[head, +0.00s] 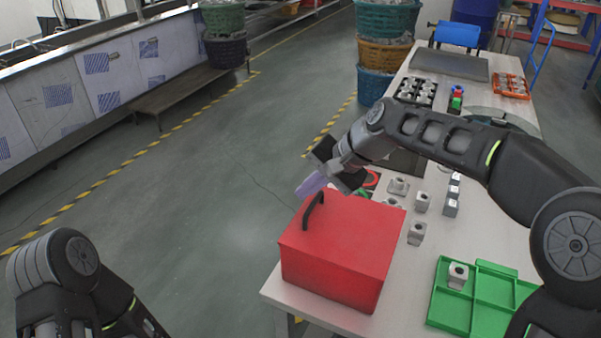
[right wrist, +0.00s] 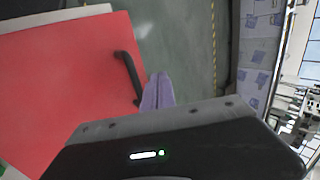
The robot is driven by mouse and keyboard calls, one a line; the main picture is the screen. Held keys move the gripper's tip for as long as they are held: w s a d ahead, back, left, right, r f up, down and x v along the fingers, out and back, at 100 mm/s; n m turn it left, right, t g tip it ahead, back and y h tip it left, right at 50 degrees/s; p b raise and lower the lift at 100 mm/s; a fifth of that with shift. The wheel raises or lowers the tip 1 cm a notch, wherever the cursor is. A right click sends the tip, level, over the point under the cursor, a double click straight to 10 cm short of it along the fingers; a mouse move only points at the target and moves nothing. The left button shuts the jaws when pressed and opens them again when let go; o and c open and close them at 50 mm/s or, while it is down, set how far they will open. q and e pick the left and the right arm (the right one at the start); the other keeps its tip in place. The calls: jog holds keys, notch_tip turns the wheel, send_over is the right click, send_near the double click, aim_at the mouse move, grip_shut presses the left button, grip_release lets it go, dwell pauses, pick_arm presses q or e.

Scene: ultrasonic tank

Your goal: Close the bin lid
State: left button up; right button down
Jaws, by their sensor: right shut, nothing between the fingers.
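The red bin (head: 335,265) stands at the left edge of the table. Its red lid (head: 345,228) lies flat across the top, and I see no gap on the sides that show. A black handle (head: 314,208) sits on the lid near its left edge. My right gripper (head: 309,186) is shut and empty, its purple fingers just beyond the handle. In the right wrist view, the shut fingers (right wrist: 158,92) show beside the handle (right wrist: 129,76) over the red lid (right wrist: 65,85); contact is unclear. My left gripper is out of view; only part of that arm shows.
A green tray (head: 449,312) with a metal part lies right of the bin. Several metal parts (head: 417,233) stand between them and behind. Stacked baskets (head: 384,52) stand beyond the table's left edge. The floor (head: 215,200) left of the table is clear.

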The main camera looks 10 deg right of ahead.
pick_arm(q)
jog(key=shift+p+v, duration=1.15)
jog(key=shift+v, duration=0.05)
pick_arm(e)
jog(key=w+a+r, duration=0.1)
jog(key=a+r, duration=0.1)
jog(key=r, duration=0.4)
jog(key=w+a+r, duration=0.2)
jog(key=r, duration=0.4)
jog(key=shift+a+r, duration=0.25)
jog(key=shift+a, duration=0.05)
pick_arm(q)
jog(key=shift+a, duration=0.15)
